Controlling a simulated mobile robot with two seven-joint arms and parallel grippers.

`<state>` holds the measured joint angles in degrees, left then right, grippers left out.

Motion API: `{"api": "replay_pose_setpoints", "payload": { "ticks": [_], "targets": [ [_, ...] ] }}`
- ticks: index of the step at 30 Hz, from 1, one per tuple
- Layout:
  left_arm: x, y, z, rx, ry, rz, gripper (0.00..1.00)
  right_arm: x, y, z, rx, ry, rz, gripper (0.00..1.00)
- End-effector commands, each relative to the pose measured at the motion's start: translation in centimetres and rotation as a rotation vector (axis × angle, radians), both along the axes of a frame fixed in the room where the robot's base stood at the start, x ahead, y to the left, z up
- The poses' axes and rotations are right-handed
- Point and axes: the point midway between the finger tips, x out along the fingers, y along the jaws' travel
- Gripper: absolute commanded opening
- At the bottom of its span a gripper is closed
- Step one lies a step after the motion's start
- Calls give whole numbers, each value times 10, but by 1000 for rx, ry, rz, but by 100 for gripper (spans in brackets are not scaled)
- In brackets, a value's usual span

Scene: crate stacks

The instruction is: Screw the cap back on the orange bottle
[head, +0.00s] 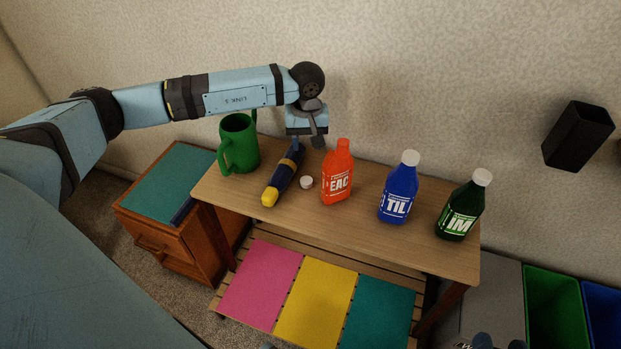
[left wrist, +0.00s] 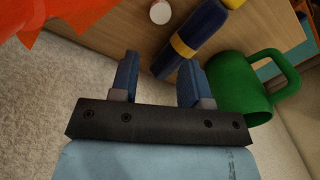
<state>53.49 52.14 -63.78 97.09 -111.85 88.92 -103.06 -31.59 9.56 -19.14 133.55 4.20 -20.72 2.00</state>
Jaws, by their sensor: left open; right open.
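The orange bottle (head: 337,177) stands upright on the wooden table, its orange neck bare. In the left wrist view its orange side (left wrist: 62,22) fills the top left corner. A small white cap (head: 306,182) lies on the table just left of the bottle; it also shows at the top of the left wrist view (left wrist: 160,12). My left gripper (head: 308,143) is above the table's back edge, behind the cap and bottle. Its fingers (left wrist: 157,68) are apart with nothing between them. My right gripper is not clearly visible.
A blue-and-yellow flashlight (head: 283,177) lies left of the cap, and a green mug (head: 240,145) stands behind it. A blue bottle (head: 398,187) and a dark green bottle (head: 462,207), both white-capped, stand to the right. The table front (head: 345,222) is clear. A wall is close behind.

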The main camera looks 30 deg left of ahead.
Motion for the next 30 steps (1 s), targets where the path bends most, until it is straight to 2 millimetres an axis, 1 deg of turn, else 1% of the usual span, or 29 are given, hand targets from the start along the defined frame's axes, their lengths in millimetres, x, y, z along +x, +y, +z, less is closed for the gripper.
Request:
{"api": "replay_pose_setpoints", "payload": {
  "ticks": [5,8,11,15,18,21,24,30],
  "targets": [
    [0,0,0,-1,0,0,43,0,0,0,0,0,0,53],
    [0,-1,-7,-2,1,1,43,0,1,1,4,-7,2,53],
    [0,-1,-23,-3,2,1,43,1,3,5,19,-31,6,53],
    [-1,-1,-52,-3,3,2,43,4,7,16,50,-84,15,53],
    [0,-1,-70,-3,2,2,43,4,11,22,71,-115,23,53],
    [0,-1,-81,-3,0,1,43,3,13,28,88,-137,28,53],
    [0,-1,-86,-2,0,1,43,3,14,33,98,-151,30,53],
    [0,-1,-86,-3,-1,1,43,3,13,37,97,-160,32,53]
  ]
}}
